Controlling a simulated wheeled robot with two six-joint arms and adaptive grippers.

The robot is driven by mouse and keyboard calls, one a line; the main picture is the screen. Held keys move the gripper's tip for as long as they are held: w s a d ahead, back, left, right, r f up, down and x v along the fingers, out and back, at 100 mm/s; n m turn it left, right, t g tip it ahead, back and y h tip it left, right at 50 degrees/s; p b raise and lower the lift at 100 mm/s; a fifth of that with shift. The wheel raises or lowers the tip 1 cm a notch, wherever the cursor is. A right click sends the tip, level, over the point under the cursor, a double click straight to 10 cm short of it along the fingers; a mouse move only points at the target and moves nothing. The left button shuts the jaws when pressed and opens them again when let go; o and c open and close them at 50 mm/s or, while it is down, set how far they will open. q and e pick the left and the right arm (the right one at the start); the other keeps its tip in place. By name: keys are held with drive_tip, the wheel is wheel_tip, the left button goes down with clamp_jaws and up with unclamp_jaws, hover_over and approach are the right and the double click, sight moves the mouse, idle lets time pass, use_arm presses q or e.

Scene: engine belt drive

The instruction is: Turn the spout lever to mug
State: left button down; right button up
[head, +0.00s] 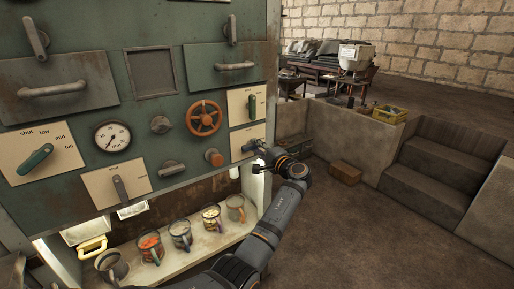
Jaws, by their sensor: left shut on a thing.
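A green machine panel (190,122) fills the left of the head view. On its lower right is a cream plate (243,134) with a small grey lever (249,146), which looks like the spout lever; the plate's lettering is too small to read. My left gripper (259,153) is at this lever and shut on it, hiding part of it. Below, on a pale shelf, stand several mugs, among them one with red contents (150,246) and an empty-looking one (110,265). My right gripper is out of view.
The panel also has a green-handled lever (251,106), an orange valve wheel (203,118), an orange knob (214,157), a gauge (113,136) and several other levers. Stone steps (440,165) and a small brown box (345,173) lie to the right. Open floor lies between.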

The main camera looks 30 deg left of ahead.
use_arm(q)
drive_tip(key=c, duration=1.2)
unclamp_jaws()
drive_tip(key=shift+d, duration=0.1)
drive_tip(key=v, duration=0.7)
drive_tip(key=shift+d, duration=0.15)
